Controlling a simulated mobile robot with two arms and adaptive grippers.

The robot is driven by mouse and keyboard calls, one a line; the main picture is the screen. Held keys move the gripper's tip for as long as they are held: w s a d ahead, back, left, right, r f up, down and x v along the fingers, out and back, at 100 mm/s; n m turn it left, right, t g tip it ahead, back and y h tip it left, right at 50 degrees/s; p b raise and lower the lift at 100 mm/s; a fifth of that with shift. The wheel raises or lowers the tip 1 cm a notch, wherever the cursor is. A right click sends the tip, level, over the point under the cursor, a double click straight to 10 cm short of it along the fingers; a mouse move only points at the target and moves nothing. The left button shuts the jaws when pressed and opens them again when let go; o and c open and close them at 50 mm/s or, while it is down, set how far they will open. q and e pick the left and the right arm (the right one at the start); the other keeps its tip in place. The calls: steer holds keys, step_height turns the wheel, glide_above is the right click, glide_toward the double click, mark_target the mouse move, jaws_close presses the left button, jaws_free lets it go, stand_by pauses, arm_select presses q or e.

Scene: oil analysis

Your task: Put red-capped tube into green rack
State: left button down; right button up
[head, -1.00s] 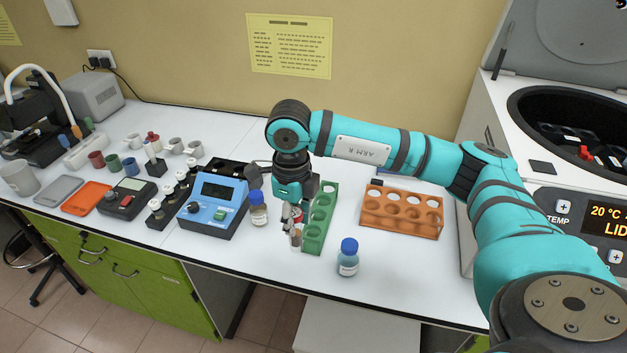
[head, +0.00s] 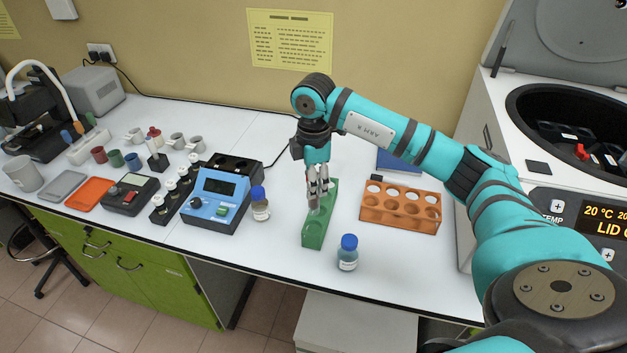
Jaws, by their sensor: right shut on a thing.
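My right gripper (head: 317,190) points down over the green rack (head: 314,240) and is shut on the red-capped tube (head: 314,206). Only a little red shows between the fingers, which hide most of the cap. The tube's pale lower part hangs about upright over the rack's middle. I cannot tell whether its tip is inside a hole. The gripper hides the rack's far holes; the near end shows an empty one. My left gripper is not in view.
An orange rack (head: 400,213) stands right of the green rack. A blue-capped bottle (head: 348,254) stands close at its front right, and another (head: 260,205) to its left, beside a blue instrument (head: 216,200). The table's front edge is close.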

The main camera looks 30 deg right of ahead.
mark_target(314, 209)
steer(key=shift+f+b, duration=3.3)
steer(key=shift+f, duration=1.2)
steer(key=shift+f+b, duration=0.65)
steer(key=shift+f, duration=0.4)
steer(key=o, duration=1.1)
steer(key=shift+c, duration=0.2)
